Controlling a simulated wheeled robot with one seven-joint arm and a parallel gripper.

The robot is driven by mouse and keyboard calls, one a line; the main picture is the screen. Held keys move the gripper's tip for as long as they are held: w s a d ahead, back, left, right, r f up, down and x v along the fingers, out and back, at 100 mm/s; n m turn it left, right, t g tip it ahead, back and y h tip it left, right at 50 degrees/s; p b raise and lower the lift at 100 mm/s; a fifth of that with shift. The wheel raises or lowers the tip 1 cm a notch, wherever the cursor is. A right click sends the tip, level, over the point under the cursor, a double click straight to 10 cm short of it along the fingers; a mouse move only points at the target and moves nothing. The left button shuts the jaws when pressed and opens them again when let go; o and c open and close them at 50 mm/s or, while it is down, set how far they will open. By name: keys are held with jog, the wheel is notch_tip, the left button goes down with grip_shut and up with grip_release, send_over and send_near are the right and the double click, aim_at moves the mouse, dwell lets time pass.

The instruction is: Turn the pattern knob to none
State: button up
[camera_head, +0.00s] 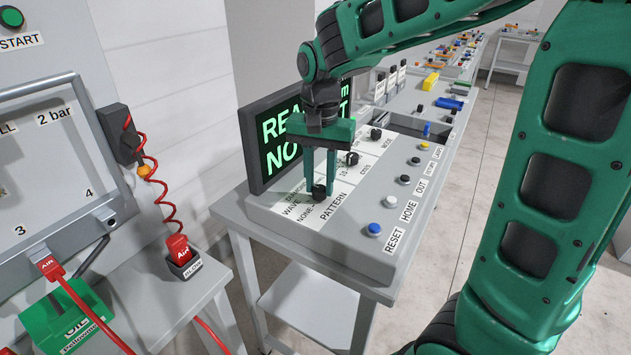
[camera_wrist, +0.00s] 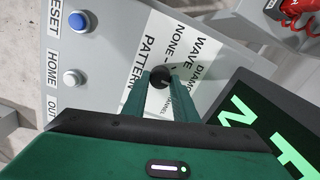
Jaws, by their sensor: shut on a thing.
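The pattern knob (camera_head: 319,192) is a small black knob on the light panel of the grey console, beside the labels WAVE, NONE and PATTERN. My gripper (camera_head: 320,190) points down over it, its two green fingers closed around the knob. In the wrist view the knob (camera_wrist: 160,77) sits between the fingertips of my gripper (camera_wrist: 161,80). The labels NONE, WAVE and a partly hidden DIAMOND (camera_wrist: 205,68) lie around it. I cannot tell which label the knob's pointer faces.
A dark display (camera_head: 268,145) with green text stands close behind the gripper. Other black knobs (camera_head: 352,158) and a row of buttons, including the blue RESET button (camera_head: 374,229), share the console (camera_head: 315,240).

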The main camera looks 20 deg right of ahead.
jog(key=shift+n, duration=0.3)
jog(key=n, duration=0.3)
jog(key=shift+w+n, duration=0.1)
jog(key=shift+n, duration=0.3)
jog(key=n, duration=0.4)
jog(key=shift+a+n, duration=0.1)
jog(key=shift+n, duration=0.2)
jog(key=n, duration=0.8)
jog(key=shift+a+n, duration=0.1)
jog(key=shift+n, duration=0.2)
jog(key=shift+r+n, duration=0.1)
jog(key=shift+n, duration=0.2)
